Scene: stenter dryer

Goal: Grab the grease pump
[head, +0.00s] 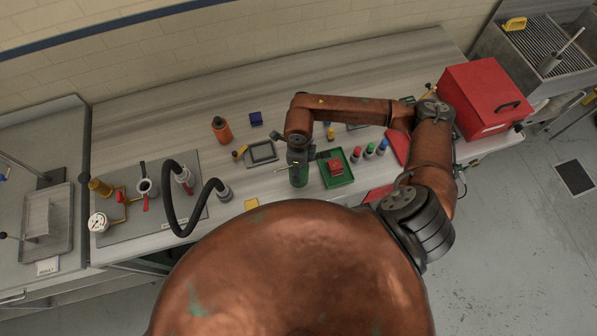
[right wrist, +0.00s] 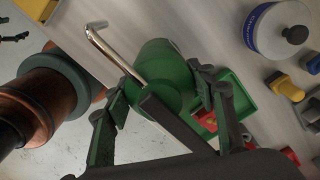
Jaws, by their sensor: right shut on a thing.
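The grease pump appears to be the green cylinder (head: 299,177) standing near the front middle of the bench in the head view. In the right wrist view its green body (right wrist: 168,62) shows with a bent metal spout and a dark lever. My right gripper (head: 297,158) is over it, and in the right wrist view the fingers (right wrist: 157,98) sit on either side of the green body, shut on it. Whether its base touches the bench is hard to tell.
A green tray (head: 348,179) with a red block (head: 336,167) sits close to the right of the pump. An orange bottle (head: 221,130), a grey tray (head: 275,158) and several coloured-top bottles are around. A red toolbox (head: 475,95) stands right; a hose (head: 169,200) is left.

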